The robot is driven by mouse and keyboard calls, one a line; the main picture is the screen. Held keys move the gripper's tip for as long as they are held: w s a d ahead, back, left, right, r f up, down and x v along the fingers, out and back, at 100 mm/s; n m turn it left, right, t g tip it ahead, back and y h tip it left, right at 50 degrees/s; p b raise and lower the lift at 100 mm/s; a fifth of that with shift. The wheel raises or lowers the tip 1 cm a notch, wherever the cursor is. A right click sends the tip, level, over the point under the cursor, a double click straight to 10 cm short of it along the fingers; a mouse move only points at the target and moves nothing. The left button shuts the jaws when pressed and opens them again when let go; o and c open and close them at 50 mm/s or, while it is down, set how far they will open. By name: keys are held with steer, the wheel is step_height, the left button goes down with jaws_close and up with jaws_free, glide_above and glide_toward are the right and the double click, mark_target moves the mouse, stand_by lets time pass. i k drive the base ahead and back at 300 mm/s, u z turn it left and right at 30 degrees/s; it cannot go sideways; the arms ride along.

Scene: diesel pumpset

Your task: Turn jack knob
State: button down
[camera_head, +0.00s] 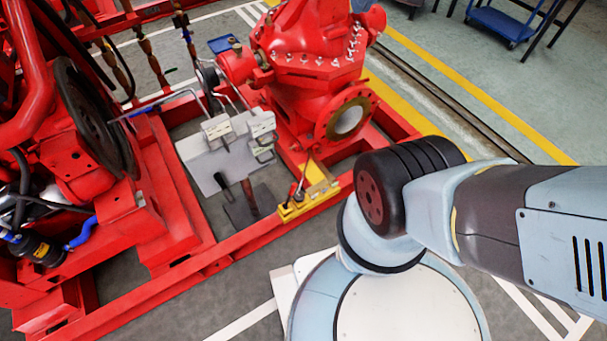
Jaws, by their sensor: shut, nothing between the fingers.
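A small yellow unit (308,201), which may be the jack, sits on the red frame rail near the middle of the view. A small red fitting and a thin upright rod stand on it. I cannot make out a knob for certain at this size. Just left of it, a dark plate (248,207) with upright dark handles lies inside the frame. My arm comes in from the right and bends above my pale round base, right of the yellow unit. My gripper is not in view.
A large red pump (310,50) with an open round flange (347,119) stands behind the yellow unit. Red machinery with a dark wheel (95,115) fills the left. A grey panel with boxes (215,155) stands inside the red frame (190,262).

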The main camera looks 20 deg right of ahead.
mark_target(298, 196)
steer(key=u, duration=1.5)
steer(key=k, duration=0.95)
steer(key=z, duration=0.45)
